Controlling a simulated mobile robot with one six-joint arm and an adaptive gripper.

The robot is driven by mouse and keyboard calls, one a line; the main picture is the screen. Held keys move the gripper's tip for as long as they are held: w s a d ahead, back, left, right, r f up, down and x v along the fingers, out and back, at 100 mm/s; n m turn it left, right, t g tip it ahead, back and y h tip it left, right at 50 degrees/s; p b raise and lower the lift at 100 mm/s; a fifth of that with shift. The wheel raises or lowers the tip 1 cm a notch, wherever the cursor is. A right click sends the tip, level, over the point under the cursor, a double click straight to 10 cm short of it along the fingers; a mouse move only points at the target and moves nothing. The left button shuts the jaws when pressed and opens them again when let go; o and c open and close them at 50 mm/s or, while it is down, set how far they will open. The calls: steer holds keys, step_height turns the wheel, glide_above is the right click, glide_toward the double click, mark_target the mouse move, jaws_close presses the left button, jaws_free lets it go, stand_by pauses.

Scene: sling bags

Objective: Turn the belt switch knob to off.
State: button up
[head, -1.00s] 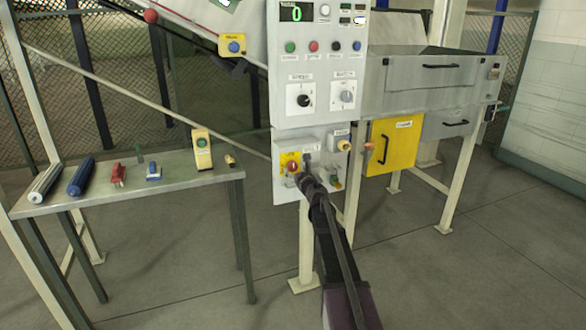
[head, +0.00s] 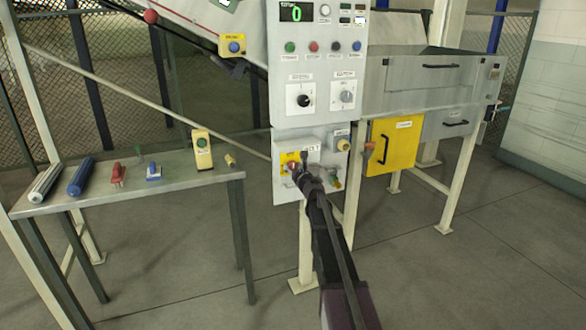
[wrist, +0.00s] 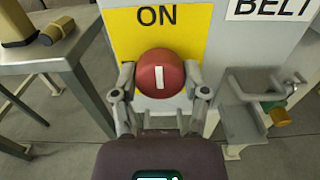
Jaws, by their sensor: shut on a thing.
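The belt switch knob (wrist: 160,73) is a round red knob with a white bar on its face. In the wrist view it sits at the lower edge of a yellow plate (wrist: 190,22), below the word ON, and its white bar stands upright, pointing at ON. My gripper (wrist: 160,84) has one finger on each side of the knob and is shut on it. A BELT label (wrist: 270,8) is to the right. In the head view the knob (head: 292,167) is small on the lower switch panel, with my gripper (head: 299,175) at it.
A metal bracket (wrist: 245,118) juts out right of the knob, near a brass-and-green part (wrist: 278,115). A bench (head: 130,192) with several tools stands to the left. A yellow door (head: 392,146) is to the right. Open floor lies in front.

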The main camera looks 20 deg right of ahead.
steer(key=shift+w+n, duration=0.1)
steer(key=shift+n, duration=0.3)
steer(key=n, duration=1.7)
stand_by(0.4)
steer(key=o, duration=1.1)
steer(key=shift+o, duration=0.2)
